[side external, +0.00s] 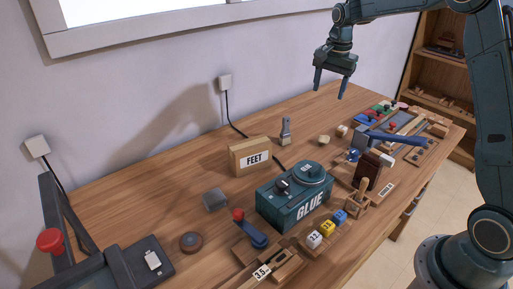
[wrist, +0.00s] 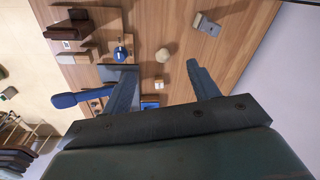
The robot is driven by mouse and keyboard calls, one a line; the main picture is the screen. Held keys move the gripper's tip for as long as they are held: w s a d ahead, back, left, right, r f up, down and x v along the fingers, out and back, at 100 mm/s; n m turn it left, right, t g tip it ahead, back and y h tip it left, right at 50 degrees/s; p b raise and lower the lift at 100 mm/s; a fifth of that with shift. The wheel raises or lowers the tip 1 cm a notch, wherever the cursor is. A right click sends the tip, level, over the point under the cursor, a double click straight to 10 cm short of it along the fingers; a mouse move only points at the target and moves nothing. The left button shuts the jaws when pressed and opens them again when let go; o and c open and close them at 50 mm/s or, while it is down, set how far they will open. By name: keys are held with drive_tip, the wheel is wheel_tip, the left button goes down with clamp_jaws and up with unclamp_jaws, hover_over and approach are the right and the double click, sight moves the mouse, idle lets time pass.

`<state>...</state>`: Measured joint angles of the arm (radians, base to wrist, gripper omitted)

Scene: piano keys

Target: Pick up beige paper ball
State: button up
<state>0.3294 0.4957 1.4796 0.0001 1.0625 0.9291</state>
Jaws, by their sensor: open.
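A small, roundish beige lump that looks like the paper ball (side external: 323,140) lies on the wooden table, right of the metal clamp-like piece in the side external view. It also shows in the wrist view (wrist: 162,55), ahead of and between the fingers. My gripper (side external: 330,93) is open and empty, high above the table with its fingers pointing down. In the wrist view my gripper (wrist: 158,72) has its fingers spread wide, with the ball apart from both.
A teal GLUE box (side external: 295,197) and a FEET block (side external: 249,156) stand left of the ball. A metal clamp-like piece (side external: 286,131) stands close by. A pale block (side external: 342,130) and a blue-handled lever (side external: 395,137) lie to the right.

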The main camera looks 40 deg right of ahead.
sight(322, 138)
drive_tip(key=w+d+f+m+g, duration=0.1)
drive_tip(key=w+d+f+m, duration=0.2)
drive_tip(key=d+f, duration=0.4)
wheel_tip(322, 138, down, 3)
drive_tip(key=shift+w+f+m, duration=0.1)
drive_tip(key=shift+w+m, duration=0.3)
drive_tip(key=shift+w, duration=0.15)
drive_tip(key=shift+a, duration=0.1)
drive_tip(key=shift+f, duration=4.3)
drive_tip(key=shift+f, duration=0.1)
drive_tip(key=shift+s+a+f, duration=0.15)
drive_tip(key=shift+f, duration=2.3)
drive_tip(key=shift+c, duration=0.4)
drive_tip(key=c, duration=1)
